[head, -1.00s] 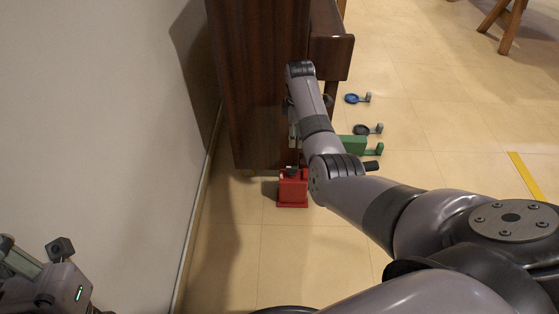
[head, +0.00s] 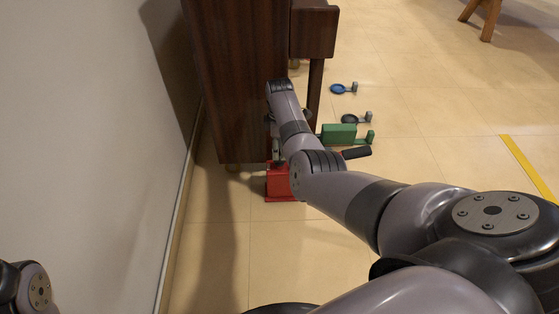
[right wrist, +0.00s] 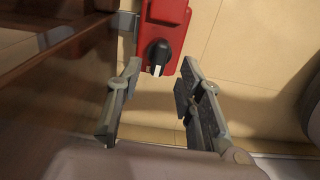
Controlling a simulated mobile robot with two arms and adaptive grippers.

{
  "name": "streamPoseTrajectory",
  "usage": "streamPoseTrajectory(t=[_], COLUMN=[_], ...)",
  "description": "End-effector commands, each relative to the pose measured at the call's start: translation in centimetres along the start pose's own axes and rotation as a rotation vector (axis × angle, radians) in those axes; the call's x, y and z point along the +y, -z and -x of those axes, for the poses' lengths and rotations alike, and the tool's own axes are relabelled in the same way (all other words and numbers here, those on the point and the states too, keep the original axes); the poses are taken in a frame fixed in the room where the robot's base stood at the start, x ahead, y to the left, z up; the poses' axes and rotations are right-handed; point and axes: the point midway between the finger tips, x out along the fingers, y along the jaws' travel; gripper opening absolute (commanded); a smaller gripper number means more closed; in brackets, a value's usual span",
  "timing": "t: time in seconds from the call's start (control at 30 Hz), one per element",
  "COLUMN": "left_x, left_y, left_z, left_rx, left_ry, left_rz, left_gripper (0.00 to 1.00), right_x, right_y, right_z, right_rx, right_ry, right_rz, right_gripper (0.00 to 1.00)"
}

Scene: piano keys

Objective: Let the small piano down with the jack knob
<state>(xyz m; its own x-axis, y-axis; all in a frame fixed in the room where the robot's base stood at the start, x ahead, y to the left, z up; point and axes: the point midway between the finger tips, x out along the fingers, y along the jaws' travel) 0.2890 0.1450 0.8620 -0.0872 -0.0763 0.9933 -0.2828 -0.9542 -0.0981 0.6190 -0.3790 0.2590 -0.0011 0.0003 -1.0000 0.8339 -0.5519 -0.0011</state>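The small dark wooden piano (head: 235,80) stands beside the wall in the head view. A red jack (head: 279,182) sits on the floor at its near lower corner, partly hidden by my right arm. In the right wrist view the red jack (right wrist: 166,20) has a black knob (right wrist: 158,55) with a white mark. My right gripper (right wrist: 158,84) is open, its fingers spread just short of the knob, one to each side, with nothing between them. In the head view the right gripper is mostly hidden by its arm. My left gripper is not clearly in view; only a left arm part shows at the lower left.
A green jack-like block (head: 339,134) with a dark handle, a black cup (head: 349,118) and a blue cup (head: 338,88) lie on the floor right of the piano. The white wall (head: 80,120) bounds the left. Yellow tape (head: 525,165) marks the right floor.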

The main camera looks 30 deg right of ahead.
Motion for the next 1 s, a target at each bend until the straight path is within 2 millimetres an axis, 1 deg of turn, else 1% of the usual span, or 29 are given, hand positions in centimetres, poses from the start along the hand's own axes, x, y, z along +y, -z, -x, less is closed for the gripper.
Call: streamPoseTrajectory(t=[0.03,0.23,0.4,0.67,0.77,1.0], left_x=[0.1,0.4,0.5,0.5,0.5,0.5], left_y=[0.3,0.9,1.2,1.2,1.2,1.2], left_z=[0.2,-0.7,-1.1,-1.2,-1.2,-1.2], left_rx=[0.019,0.059,0.072,0.074,0.074,0.075], left_ry=[-0.006,-0.023,-0.029,-0.030,-0.030,-0.030], left_rz=[-0.002,-0.008,-0.010,-0.010,-0.010,-0.010], left_gripper=[0.00,0.00,0.00,0.00,0.00,0.00], right_x=[0.0,0.0,0.0,0.0,0.0,0.0], right_y=[0.0,0.1,0.1,0.0,0.0,0.0], right_z=[-1.3,-3.0,-3.5,-3.5,-3.5,-3.5], right_rx=[0.001,0.001,0.001,0.001,0.001,0.000], right_ry=[0.001,0.000,-0.001,-0.001,-0.001,-0.001], right_rz=[0.000,0.001,0.000,0.000,0.000,0.000], right_gripper=[0.34,0.34,0.34,0.34,0.29,0.13])
